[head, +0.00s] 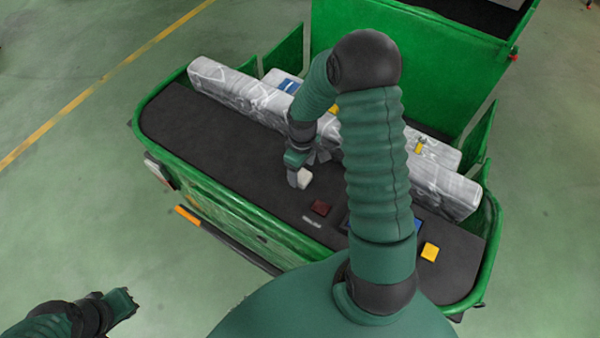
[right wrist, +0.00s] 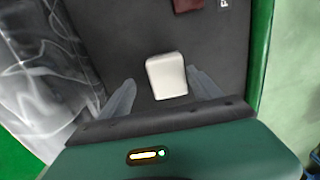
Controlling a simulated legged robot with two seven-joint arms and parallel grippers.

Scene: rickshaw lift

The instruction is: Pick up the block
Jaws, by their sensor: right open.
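A white block (head: 304,178) lies on the dark bed of the green rickshaw (head: 225,233). It also shows in the right wrist view (right wrist: 166,75), between the two grey fingers of my right gripper (right wrist: 160,78). The fingers are spread, with a gap on each side of the block. In the head view, my right gripper (head: 306,168) is right at the block and partly hides it. My left gripper (head: 124,303) is at the lower left, outside the rickshaw and away from the block; its jaw gap is not clear.
A dark red block (head: 320,207) lies close to the white one. A yellow block (head: 429,251) lies further right, and a blue item (head: 417,225) is partly behind my arm. A long grey wrapped beam (head: 240,90) crosses the bed behind. Green side walls rim the bed.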

